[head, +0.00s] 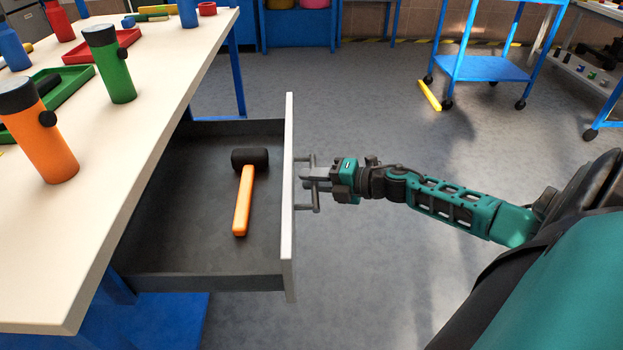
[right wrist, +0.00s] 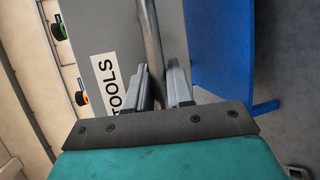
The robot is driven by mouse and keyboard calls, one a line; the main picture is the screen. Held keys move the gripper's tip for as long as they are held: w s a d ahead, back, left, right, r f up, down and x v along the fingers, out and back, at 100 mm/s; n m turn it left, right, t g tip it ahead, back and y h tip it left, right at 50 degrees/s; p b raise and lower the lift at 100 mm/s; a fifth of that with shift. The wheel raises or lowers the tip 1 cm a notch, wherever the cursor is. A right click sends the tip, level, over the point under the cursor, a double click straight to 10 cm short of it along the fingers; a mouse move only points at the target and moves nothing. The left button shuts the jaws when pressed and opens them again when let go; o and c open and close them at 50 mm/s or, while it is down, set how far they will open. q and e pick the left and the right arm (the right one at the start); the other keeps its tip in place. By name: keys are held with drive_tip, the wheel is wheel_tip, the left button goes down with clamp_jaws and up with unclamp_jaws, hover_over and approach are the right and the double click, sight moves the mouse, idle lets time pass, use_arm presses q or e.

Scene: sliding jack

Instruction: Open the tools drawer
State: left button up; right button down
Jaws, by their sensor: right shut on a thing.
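The tools drawer (head: 290,215) stands pulled out from under the workbench, its inside showing in the head view. A mallet (head: 243,200) with a black head and an orange handle lies in it. My right gripper (head: 312,184) is at the drawer's front, shut on the grey bar handle (head: 315,208). In the right wrist view the handle (right wrist: 151,45) runs between the two fingers (right wrist: 162,88), beside the white "TOOLS" label (right wrist: 113,85) on the grey front. My left gripper is not in view.
The workbench top (head: 150,185) holds an orange flask (head: 45,140), a green flask (head: 112,70), a green tray (head: 70,92) and a red tray (head: 105,47). A blue wheeled cart (head: 485,68) stands at the back right.

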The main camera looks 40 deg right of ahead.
drive_tip(key=c, duration=1.1)
unclamp_jaws()
use_arm(q)
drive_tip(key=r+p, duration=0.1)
drive_tip(key=p, duration=0.1)
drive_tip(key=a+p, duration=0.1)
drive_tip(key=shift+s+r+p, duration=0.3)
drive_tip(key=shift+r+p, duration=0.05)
use_arm(e)
drive_tip(key=v, duration=1.3)
